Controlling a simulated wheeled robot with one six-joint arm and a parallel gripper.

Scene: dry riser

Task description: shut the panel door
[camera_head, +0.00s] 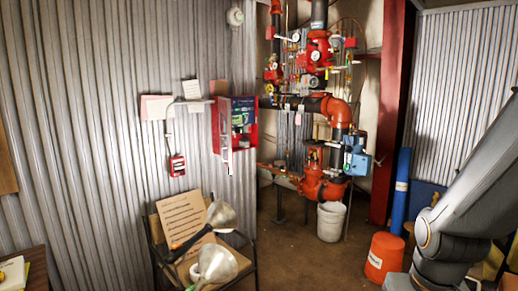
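A red panel box (252,127) is mounted on the corrugated metal wall, left of the red pipework. Its door (222,128) stands open, swung out from the box on the left side. Part of the inside (240,116) shows, with small green and dark parts in it. A small white piece hangs at the door's lower edge. Only thick grey links of my arm show, at the right edge and well away from the box. My gripper is out of view.
A chair (250,262) with a cardboard sign (186,221) and two lamp-like cones stands below the box. Red valves and pipes (337,110) are right of it. A white bucket (331,222) and an orange bucket (383,257) stand on the floor.

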